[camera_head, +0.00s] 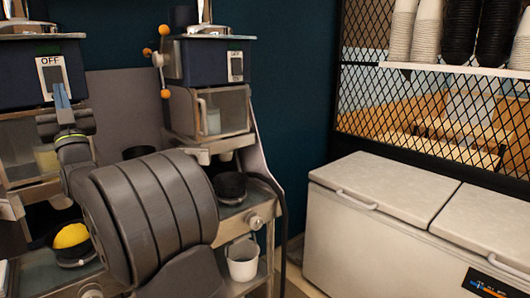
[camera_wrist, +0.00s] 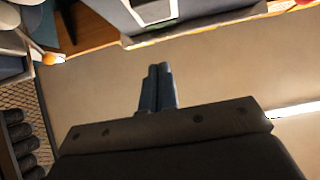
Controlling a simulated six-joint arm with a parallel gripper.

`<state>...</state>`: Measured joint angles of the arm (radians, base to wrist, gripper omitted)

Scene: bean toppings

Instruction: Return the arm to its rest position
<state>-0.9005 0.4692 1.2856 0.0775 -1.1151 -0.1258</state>
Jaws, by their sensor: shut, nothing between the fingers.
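My gripper (camera_head: 61,92) is at the left in the head view, with its fingers pointing up in front of the left machine's upper housing. In the wrist view my gripper (camera_wrist: 158,72) is shut, its two fingers together with nothing between them. My arm's grey links cover the lower left of the head view and hide part of the machines behind them.
Two dispensing machines stand at the left; the left one has an OFF sign (camera_head: 53,77). A bowl with yellow contents (camera_head: 71,236) and a white cup (camera_head: 242,260) sit low. A white chest freezer (camera_head: 345,225) is at right, below a shelf of stacked cups (camera_head: 464,32).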

